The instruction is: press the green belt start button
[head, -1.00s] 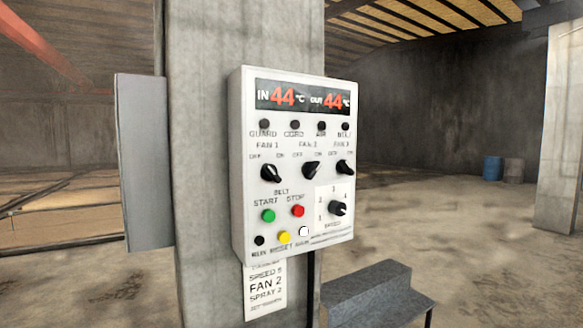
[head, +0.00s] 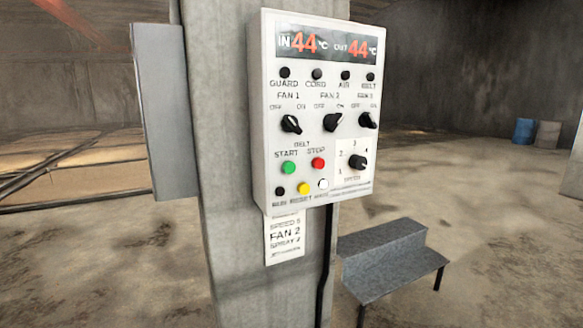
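The green belt start button (head: 289,168) is on the lower left of a white control box (head: 262,190), under the label START. The red stop button (head: 318,163) is just to its right. The box is mounted on a concrete pillar (head: 228,240) in the middle of the head view. Its display (head: 330,45) reads IN 44 °C and OUT 44 °C. Neither of my grippers shows in the head view, and nothing covers the green button.
A yellow button (head: 304,188), a white button (head: 323,184) and a speed knob (head: 357,162) sit close by. A paper label (head: 284,240) hangs below the box. A grey step (head: 385,258) stands at the pillar's right. Open floor lies further right.

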